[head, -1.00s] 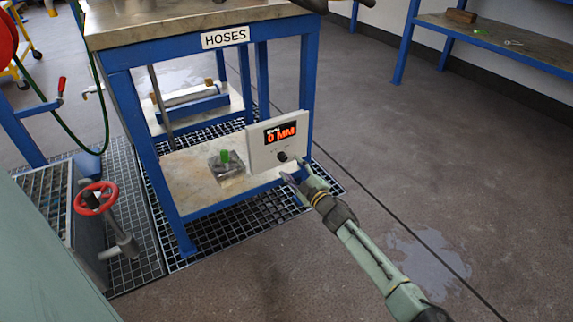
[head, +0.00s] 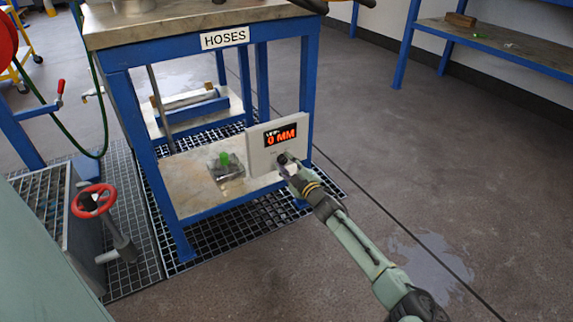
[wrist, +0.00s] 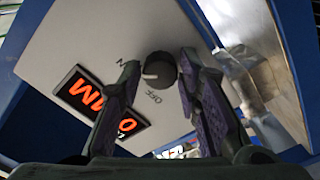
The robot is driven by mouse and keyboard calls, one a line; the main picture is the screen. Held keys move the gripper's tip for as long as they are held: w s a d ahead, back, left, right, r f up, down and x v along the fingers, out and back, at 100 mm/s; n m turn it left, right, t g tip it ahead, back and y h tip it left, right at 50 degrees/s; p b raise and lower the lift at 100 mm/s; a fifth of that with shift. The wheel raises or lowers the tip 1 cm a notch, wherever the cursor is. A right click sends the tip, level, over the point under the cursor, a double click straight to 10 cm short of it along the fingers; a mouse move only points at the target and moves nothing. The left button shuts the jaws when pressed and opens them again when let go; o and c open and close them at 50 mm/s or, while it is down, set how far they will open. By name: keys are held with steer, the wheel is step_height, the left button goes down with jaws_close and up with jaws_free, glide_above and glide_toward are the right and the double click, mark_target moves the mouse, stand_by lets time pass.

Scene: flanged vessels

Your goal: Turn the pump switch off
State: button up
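The pump switch is a round black knob (wrist: 161,68) with a light pointer mark, on the face of a white control panel (head: 262,154). In the wrist view the mark lies on the knob's left side, towards a partly hidden label. "OFF" is printed just below the knob. My gripper (wrist: 158,80) is open, with one finger on each side of the knob; I cannot tell whether either finger touches it. In the head view my gripper (head: 288,166) is at the panel's lower right and largely covers the knob.
The panel's red display (head: 281,136) reads "0 MM". The panel stands at the blue table (head: 180,205) labelled HOSES. A green-topped item (head: 226,165) sits on its lower shelf. A red handwheel (head: 94,200) is at left. Floor to the right is clear.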

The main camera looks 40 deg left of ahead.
jaws_close()
steer(key=shift+n, duration=0.3)
steer(key=n, duration=0.3)
steer(key=shift+n, duration=0.3)
steer(key=n, duration=0.3)
steer(key=shift+n, duration=0.3)
steer(key=n, duration=0.4)
steer(key=shift+n, duration=2.1)
